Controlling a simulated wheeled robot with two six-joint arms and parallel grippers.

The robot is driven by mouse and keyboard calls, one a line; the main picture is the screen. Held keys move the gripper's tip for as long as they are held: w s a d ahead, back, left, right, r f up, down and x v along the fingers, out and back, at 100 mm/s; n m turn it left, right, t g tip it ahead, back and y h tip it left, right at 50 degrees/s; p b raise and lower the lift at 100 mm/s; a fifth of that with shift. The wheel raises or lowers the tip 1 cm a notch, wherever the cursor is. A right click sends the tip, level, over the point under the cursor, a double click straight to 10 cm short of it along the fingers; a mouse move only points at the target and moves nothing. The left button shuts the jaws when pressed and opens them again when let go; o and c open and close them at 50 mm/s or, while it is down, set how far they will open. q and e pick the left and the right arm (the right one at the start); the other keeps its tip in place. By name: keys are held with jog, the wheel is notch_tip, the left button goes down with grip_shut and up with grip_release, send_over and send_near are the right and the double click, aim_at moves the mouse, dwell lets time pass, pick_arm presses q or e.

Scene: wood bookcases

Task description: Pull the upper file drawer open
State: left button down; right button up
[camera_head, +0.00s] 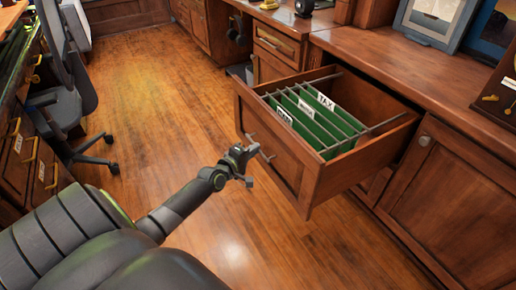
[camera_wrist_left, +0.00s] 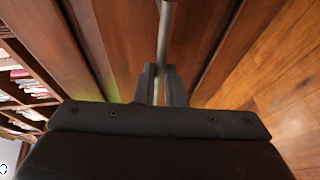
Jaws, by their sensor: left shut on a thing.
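The upper file drawer (camera_head: 280,150) stands well out from the wood cabinet in the head view. Green hanging folders (camera_head: 318,122) with white labels, one reading TAX, sit between metal rails inside it. My left gripper (camera_head: 247,163) is at the drawer front, shut on the metal bar handle (camera_head: 262,148). In the left wrist view the handle (camera_wrist_left: 166,45) runs between the two fingers (camera_wrist_left: 161,85), with the wood drawer front behind it. My right gripper is in neither view.
A grey office chair (camera_head: 62,100) and a desk with drawers stand at the left. The wood floor (camera_head: 165,95) between is clear. A closed cabinet door (camera_head: 450,200) is right of the drawer. Framed pictures (camera_head: 433,18) stand on the counter above.

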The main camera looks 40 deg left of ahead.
pick_arm(q)
jog(key=shift+s+a, duration=0.2)
jog(key=shift+s, duration=0.4)
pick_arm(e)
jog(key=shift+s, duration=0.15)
pick_arm(q)
jog(key=c, duration=1.5)
grip_release()
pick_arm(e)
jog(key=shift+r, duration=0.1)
